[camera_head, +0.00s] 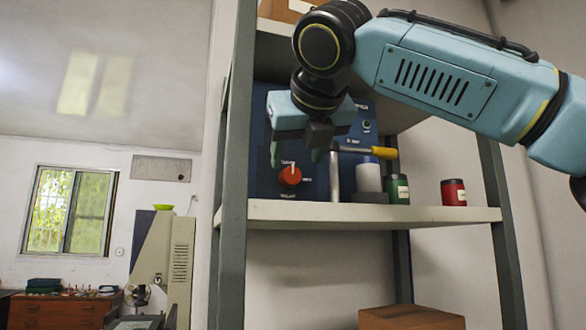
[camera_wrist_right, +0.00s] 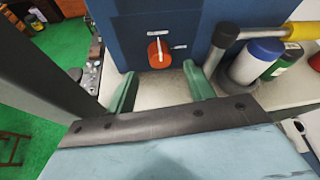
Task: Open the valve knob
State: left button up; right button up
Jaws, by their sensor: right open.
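The valve knob (camera_head: 290,175) is a round orange-red dial with a white pointer mark, on the front of a blue panel box (camera_head: 262,130) standing on a shelf. It also shows in the right wrist view (camera_wrist_right: 159,56), beyond the fingers and roughly centred between them. My right gripper (camera_head: 297,153) is open and empty, with its green fingers apart, in front of the panel and slightly above the knob in the head view. The fingers also show in the right wrist view (camera_wrist_right: 160,80), apart from the knob. My left gripper is not in view.
A yellow-handled lever on a grey post (camera_head: 334,178) stands right of the knob, close to the right finger. A white bottle (camera_head: 368,177), a green can (camera_head: 398,190) and a red can (camera_head: 453,192) stand on the shelf (camera_head: 430,214). A grey upright (camera_head: 234,180) rises at left.

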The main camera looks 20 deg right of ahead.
aim_at(292, 172)
jog(key=x, duration=0.4)
jog(key=shift+w, duration=0.2)
jog(key=shift+w+f, duration=0.15)
jog(key=c, duration=1)
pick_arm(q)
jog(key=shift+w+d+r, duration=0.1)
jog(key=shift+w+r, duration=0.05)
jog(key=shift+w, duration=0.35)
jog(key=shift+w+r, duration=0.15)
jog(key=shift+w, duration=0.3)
pick_arm(e)
jog(key=shift+o, duration=0.2)
